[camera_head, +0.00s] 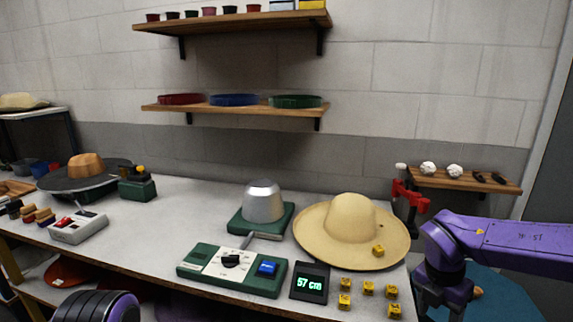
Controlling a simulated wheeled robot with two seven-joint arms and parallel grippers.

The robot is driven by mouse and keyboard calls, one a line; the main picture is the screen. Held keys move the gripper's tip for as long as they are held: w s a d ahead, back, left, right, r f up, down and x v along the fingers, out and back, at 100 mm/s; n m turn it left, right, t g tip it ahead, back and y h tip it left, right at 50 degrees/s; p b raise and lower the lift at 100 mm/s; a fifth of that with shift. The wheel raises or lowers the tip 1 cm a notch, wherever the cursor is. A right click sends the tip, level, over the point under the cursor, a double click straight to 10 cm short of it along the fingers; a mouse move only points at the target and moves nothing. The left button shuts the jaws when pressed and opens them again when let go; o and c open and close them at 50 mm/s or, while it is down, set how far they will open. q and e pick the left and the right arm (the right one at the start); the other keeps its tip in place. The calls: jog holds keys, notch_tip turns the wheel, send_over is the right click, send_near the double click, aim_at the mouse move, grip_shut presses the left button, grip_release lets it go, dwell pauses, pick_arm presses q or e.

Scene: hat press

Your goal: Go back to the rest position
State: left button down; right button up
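My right arm (500,237) is purple and comes in from the right edge, bending down beside the table's right end. Its gripper is out of the picture below. A rounded purple and black part of my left arm (98,307) shows at the bottom left, and the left gripper is out of view. A straw hat (335,217) lies on the table at the right with a yellow block (378,250) on its brim. A metal hat form (262,199) stands on a green base, apart from both arms.
The table (180,215) also bears a control box (232,267), a display (310,284) reading 57 cm and several yellow blocks (368,288). A brown hat form (86,165) stands at the left. Shelves (235,111) hang behind. A red clamp (408,196) is near my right arm.

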jog(key=s+d+f+n+t+h, duration=0.2)
jog(key=s+d+f+n+h, duration=0.15)
jog(key=f+n, duration=0.75)
jog(key=s+d+f+n+t+h, duration=0.15)
jog(key=s+f+n+h, duration=0.3)
jog(key=f+n, duration=0.55)
jog(key=s+a+f+n+y, duration=0.2)
jog(key=s+f+n, duration=0.3)
jog(key=s+n, duration=0.4)
jog(key=s+a+f+n+y, duration=0.3)
jog(key=s+f+n+y, duration=0.1)
jog(key=s+n, duration=0.5)
jog(key=shift+s+a+f+n, duration=0.25)
jog(key=shift+a+f+n, duration=0.1)
jog(key=shift+f+n, duration=0.5)
